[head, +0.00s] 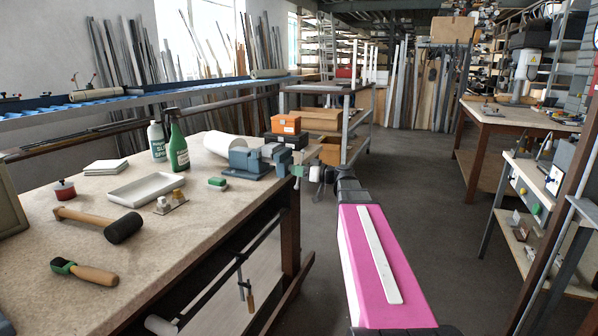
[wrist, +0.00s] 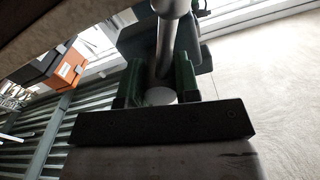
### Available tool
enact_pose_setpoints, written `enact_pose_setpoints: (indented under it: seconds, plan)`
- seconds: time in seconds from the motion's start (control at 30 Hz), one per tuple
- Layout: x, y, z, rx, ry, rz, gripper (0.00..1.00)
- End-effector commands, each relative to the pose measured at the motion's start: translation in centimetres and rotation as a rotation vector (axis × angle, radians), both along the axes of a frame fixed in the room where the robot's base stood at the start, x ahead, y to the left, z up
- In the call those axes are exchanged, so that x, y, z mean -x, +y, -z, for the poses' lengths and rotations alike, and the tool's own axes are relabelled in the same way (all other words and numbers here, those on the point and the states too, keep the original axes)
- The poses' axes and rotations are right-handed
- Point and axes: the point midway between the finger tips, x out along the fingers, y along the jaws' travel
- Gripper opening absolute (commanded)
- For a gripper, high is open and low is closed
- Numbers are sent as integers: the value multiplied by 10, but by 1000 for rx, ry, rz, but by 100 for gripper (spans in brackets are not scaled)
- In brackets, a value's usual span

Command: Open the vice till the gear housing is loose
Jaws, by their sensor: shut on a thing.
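The blue-grey vice (head: 250,161) stands at the right end of the workbench, near its corner. My gripper (head: 298,171) is at the vice's right, handle end. In the wrist view the green fingers of my gripper (wrist: 160,82) stand on both sides of a bare metal bar of the vice handle (wrist: 168,45), and they are shut on it. The vice body shows dark behind the fingers. A grey mass shows at the vice jaws, but I cannot tell the gear housing apart from the jaws, nor how tightly it sits.
The workbench (head: 75,220) holds a mallet (head: 105,223), a shallow tray (head: 147,189), a green bottle (head: 178,142) and a green-and-white block (head: 217,183) left of the vice. The floor right of my arm is clear.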

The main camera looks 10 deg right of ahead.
Motion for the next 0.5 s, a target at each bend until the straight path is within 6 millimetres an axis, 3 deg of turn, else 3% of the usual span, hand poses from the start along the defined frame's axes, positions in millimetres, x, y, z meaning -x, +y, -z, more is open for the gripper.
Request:
enact_pose_setpoints:
  seconds: [0.5]
  plan:
    - [-2, 1, 0, 61, -93, -2, 0]
